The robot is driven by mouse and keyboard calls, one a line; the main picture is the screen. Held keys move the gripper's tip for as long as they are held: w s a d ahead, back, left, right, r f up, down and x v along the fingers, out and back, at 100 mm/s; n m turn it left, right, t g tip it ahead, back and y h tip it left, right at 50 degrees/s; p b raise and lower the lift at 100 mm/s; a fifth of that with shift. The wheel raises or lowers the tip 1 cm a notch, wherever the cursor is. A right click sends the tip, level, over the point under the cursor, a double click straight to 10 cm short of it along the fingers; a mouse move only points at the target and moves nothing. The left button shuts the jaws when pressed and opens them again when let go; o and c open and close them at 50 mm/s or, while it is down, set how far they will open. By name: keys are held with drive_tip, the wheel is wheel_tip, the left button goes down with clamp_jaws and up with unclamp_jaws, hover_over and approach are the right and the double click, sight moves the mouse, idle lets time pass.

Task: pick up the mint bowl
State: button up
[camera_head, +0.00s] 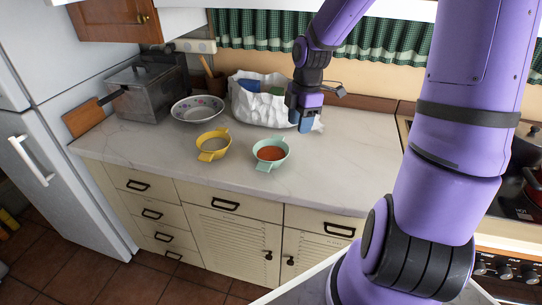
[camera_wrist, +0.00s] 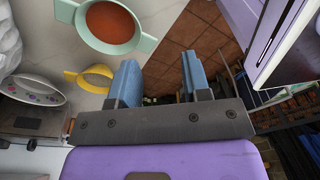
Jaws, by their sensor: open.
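The mint bowl (camera_head: 286,152) stands upright on the pale countertop, with small side handles and an orange-red content. It also shows at the top of the wrist view (camera_wrist: 68,14), partly cut off by the frame edge. My gripper (camera_head: 305,126) is above the counter, behind and to the right of the bowl, near the white bag, and apart from the bowl. In the wrist view my gripper (camera_wrist: 160,80) shows two blue fingers spread apart with nothing between them.
A yellow bowl (camera_head: 213,155) stands left of the mint bowl. Behind are a patterned bowl (camera_head: 197,109), a crumpled white bag (camera_head: 262,108) and a metal box (camera_head: 150,95). A stove (camera_head: 515,190) is at the right. The countertop (camera_head: 330,180) is clear at the front and right.

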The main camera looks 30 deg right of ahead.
sight(286, 154)
drive_tip(key=w+f+n+y, duration=0.1)
drive_tip(key=f+n, duration=0.1)
drive_tip(key=f, duration=0.1)
drive_tip(key=w+d+f+n+t+y, duration=0.1)
drive_tip(key=w+f+n+y, duration=0.1)
drive_tip(key=f, duration=0.2)
drive_tip(key=w+d+f+n+y, duration=0.1)
drive_tip(key=w+f+n, duration=0.1)
drive_tip(key=f+n, duration=0.1)
drive_tip(key=shift+w+d+f+t+y, duration=0.2)
drive_tip(key=shift+f+t+y, duration=0.15)
drive_tip(key=shift+f, duration=0.2)
drive_tip(key=shift+s+x, duration=0.2)
drive_tip(key=shift+x, duration=2.8)
clamp_jaws()
